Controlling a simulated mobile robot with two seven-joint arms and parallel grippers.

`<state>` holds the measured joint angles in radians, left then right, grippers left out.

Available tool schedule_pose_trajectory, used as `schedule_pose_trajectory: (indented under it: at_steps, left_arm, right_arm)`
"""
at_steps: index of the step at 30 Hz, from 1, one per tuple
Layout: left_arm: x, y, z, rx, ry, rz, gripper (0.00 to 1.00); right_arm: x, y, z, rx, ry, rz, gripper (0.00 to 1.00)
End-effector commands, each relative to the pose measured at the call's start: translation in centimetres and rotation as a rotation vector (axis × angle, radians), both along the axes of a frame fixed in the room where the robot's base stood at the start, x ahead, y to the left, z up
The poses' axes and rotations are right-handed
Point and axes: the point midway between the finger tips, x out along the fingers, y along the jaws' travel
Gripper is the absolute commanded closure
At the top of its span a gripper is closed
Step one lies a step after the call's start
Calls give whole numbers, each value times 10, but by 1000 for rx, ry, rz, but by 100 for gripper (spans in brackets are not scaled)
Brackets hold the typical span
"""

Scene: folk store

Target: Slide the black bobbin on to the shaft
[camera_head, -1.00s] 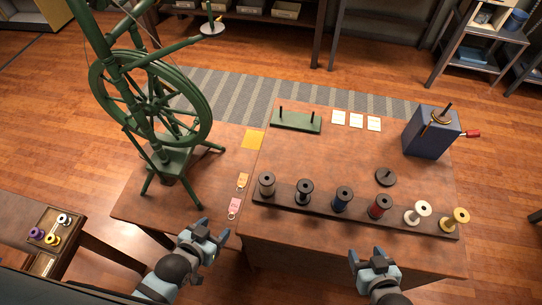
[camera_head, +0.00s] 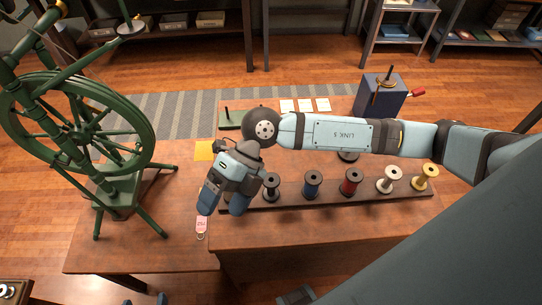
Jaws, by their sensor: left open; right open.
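The black bobbin (camera_head: 271,185) stands upright in the dark rack (camera_head: 290,200), just right of my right gripper. The blue winder box (camera_head: 378,100) at the back right has an upright black shaft (camera_head: 390,73) and a red-handled crank. My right gripper (camera_head: 223,205) reaches in from the right, open and pointing down over the rack's left end, where it hides the leftmost bobbin. I cannot tell whether anything is between its fingers. My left gripper (camera_head: 146,300) is open at the bottom edge, mostly cut off.
The blue (camera_head: 312,183), red (camera_head: 350,183), white (camera_head: 389,179) and yellow (camera_head: 425,177) bobbins stand along the rack. A green peg base (camera_head: 231,122) and spinning wheel (camera_head: 90,130) stand left.

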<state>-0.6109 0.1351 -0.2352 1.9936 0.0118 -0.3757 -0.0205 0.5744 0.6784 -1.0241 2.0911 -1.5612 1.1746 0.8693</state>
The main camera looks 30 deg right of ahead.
Motion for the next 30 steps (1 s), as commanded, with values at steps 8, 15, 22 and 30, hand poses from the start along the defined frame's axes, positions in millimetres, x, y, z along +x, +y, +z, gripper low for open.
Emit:
schedule_pose_trajectory:
  at_steps: [8, 15, 22, 30]
  left_arm:
    - [-1, 1, -21, 2, 3, -2, 21]
    - [-2, 1, -26, 1, 5, -2, 21]
    - [-2, 1, -38, -1, 11, 0, 21]
    - [-1, 0, -51, -9, 20, 4, 21]
  right_arm:
    - [63, -118, -31, -686, -289, -38, 22]
    - [81, -151, -29, -854, -355, -93, 22]
    - [80, -151, -52, -855, -354, -93, 22]
    - [80, -150, -85, -851, -353, -91, 22]
